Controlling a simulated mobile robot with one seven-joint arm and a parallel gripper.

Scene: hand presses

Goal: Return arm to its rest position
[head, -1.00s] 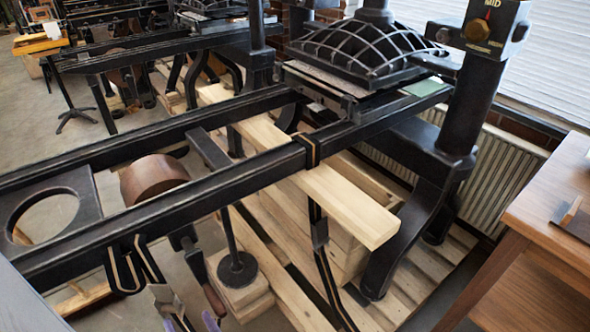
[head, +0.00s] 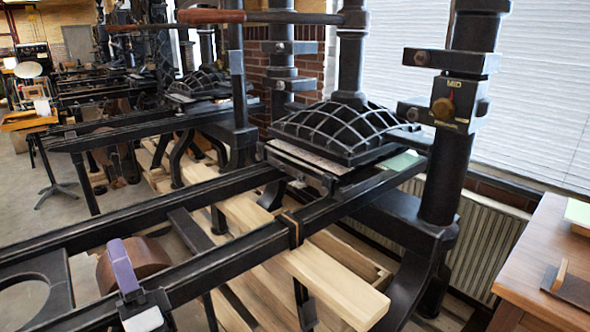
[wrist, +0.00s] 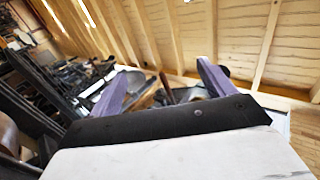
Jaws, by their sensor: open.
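My gripper (wrist: 160,88) shows in the wrist view with its two purple fingers spread wide apart and nothing between them. In the head view my gripper (head: 122,265) is at the lower left, in front of the press's near rail (head: 235,250) and the brown roller drum (head: 137,262). I cannot tell from the head view whether it touches the rail. The hand press (head: 350,135) stands at the centre right, with its black ribbed platen over the bed. A dial marked MID (head: 441,108) is on its right column.
A wooden table (head: 545,250) stands at the right edge. Wooden beams (head: 330,285) lie under the rails. More presses (head: 190,85) stand behind at the left. Grey floor (head: 25,195) is open at the far left. A window with blinds (head: 545,100) is behind the press.

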